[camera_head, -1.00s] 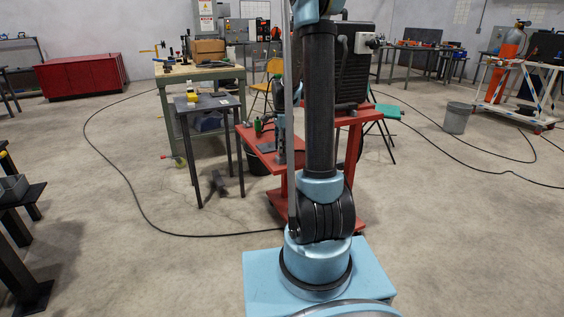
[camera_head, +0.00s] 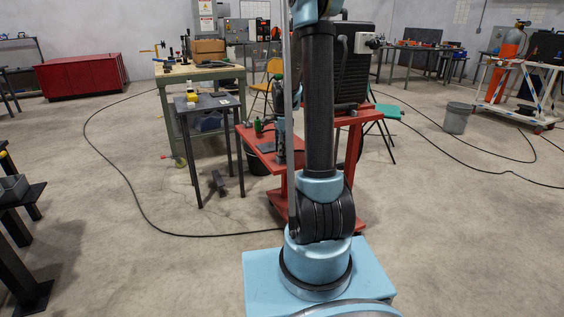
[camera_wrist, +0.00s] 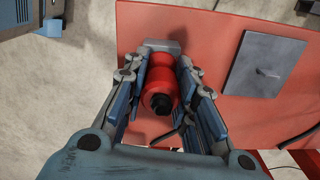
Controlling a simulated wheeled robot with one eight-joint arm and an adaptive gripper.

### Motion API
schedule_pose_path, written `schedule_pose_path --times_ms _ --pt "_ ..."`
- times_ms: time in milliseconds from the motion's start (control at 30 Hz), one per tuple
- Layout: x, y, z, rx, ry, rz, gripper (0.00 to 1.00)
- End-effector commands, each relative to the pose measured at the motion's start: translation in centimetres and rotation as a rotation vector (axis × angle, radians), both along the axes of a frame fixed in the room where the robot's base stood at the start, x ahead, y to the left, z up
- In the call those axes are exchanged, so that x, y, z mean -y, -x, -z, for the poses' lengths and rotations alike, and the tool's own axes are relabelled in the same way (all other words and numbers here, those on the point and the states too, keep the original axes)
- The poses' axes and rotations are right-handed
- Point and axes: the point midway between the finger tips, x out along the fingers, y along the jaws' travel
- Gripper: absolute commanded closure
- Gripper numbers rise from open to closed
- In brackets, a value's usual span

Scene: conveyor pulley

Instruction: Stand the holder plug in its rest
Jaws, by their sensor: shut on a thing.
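In the wrist view, a red, rounded holder plug (camera_wrist: 158,85) with a black end is between the two fingers of my gripper (camera_wrist: 162,80). The fingers are shut on its sides, and the black end points toward the camera. A grey block (camera_wrist: 163,46) shows just beyond the plug; I cannot tell whether they touch. I cannot tell for sure which piece is the rest. In the head view my arm mostly hides the gripper.
The red cart (camera_head: 258,148) carries a small green item (camera_head: 258,128) and a dark, ribbed machine (camera_head: 353,62). A small dark table (camera_head: 205,103) stands to its left. A black cable runs across the open floor.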

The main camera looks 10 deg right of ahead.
Motion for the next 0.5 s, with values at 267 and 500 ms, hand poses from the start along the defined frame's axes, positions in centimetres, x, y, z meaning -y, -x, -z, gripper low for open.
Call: schedule_pose_path --times_ms 267,500 --pt "0.00 0.02 0.35 0.000 0.000 0.000 1.00" --pt "0.00 0.02 0.65 0.000 0.000 0.000 1.00"
